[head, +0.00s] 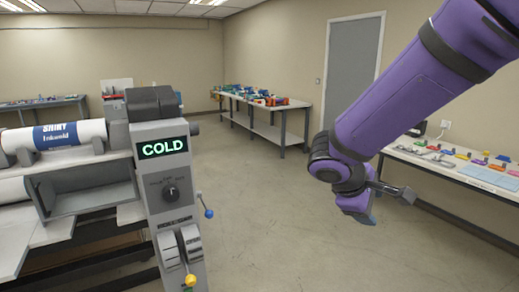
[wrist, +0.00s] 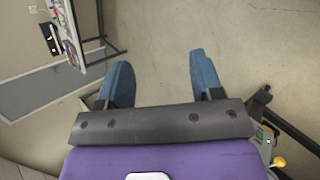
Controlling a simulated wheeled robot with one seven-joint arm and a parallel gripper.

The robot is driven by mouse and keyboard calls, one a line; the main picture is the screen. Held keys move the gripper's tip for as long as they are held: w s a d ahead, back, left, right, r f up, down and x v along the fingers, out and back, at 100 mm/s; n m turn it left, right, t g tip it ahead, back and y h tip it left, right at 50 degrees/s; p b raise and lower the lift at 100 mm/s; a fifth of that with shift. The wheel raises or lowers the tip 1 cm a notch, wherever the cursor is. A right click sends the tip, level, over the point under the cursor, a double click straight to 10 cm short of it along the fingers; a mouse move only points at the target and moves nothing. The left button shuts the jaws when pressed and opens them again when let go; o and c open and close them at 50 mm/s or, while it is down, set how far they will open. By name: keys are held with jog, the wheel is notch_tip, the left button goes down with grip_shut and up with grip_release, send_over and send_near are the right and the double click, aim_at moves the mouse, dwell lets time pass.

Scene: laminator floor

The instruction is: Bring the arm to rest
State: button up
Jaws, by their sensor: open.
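My purple arm (head: 420,85) reaches in from the upper right of the head view and bends down at its dark wrist. My gripper (head: 372,217) hangs over open floor, to the right of the laminator and in front of the right-hand bench. In the wrist view my gripper (wrist: 160,75) shows two blue fingers spread wide with only bare floor between them. It holds nothing and touches nothing that I can see.
The laminator (head: 160,190) stands at left, its display reading COLD, with a blue-knobbed lever (head: 208,212) and a yellow-knobbed lever (head: 190,280). A bench (head: 465,175) with small coloured items runs along the right wall. Another bench (head: 265,108) stands behind. The middle floor is clear.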

jog(key=s+d+r+m+t+y, duration=0.1)
jog(key=s+d+r+m+y, duration=0.2)
jog(key=s, duration=0.6)
jog(key=s+d+r+m+t+y, duration=0.1)
jog(key=s+d+r+m+y, duration=0.2)
jog(key=s+r+m+y, duration=0.2)
jog(key=s+r+m, duration=0.2)
jog(key=s+r, duration=0.1)
jog(key=s, duration=0.1)
jog(key=shift+s+d+r, duration=0.15)
jog(key=shift+s+d, duration=0.2)
jog(key=shift+s, duration=0.05)
dwell(1.6)
